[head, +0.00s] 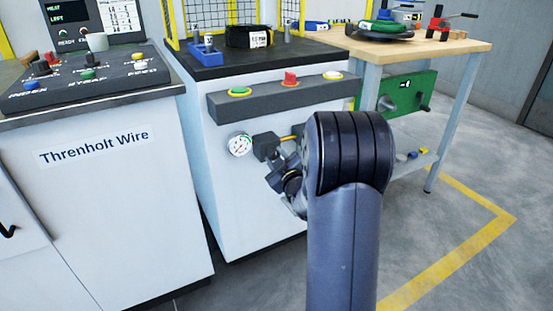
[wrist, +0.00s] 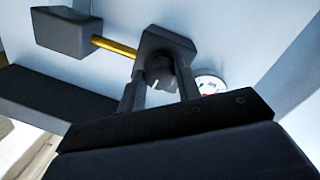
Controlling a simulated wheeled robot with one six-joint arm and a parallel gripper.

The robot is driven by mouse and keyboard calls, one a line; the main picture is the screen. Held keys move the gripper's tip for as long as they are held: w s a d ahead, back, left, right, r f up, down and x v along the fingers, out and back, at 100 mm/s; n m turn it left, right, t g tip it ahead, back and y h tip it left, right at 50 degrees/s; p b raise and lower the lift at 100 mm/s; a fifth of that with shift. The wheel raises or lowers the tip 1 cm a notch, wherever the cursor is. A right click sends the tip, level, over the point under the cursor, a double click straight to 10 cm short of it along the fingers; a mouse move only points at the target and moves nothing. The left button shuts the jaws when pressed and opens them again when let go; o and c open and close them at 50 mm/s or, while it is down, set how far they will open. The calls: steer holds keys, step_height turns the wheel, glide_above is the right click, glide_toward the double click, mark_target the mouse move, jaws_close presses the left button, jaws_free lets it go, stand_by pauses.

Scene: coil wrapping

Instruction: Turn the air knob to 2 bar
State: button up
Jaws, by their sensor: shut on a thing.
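The air knob (wrist: 160,78) is dark and sits under a dark regulator block (wrist: 166,43). My gripper (wrist: 160,90) is shut on the knob, with one finger on each side of it. In the head view my gripper (head: 275,177) is just below the regulator block (head: 265,146), and the knob is hard to make out there. A round white pressure gauge (head: 239,146) with a red mark is left of the block; its reading is too small to tell. In the wrist view the gauge (wrist: 209,83) is partly hidden behind a finger.
A brass pipe (wrist: 115,47) joins the regulator block to another dark block (wrist: 62,33). A control console (head: 90,80) stands left and a workbench (head: 440,48) right. The floor at right is open.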

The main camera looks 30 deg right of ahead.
steer(key=shift+n, duration=0.7)
steer(key=o, duration=1)
steer(key=s, duration=0.3)
steer(key=s+p, duration=0.1)
steer(key=s, duration=0.3)
steer(key=s+p, duration=0.1)
steer(key=s, duration=0.2)
steer(key=shift+s+a, duration=0.4)
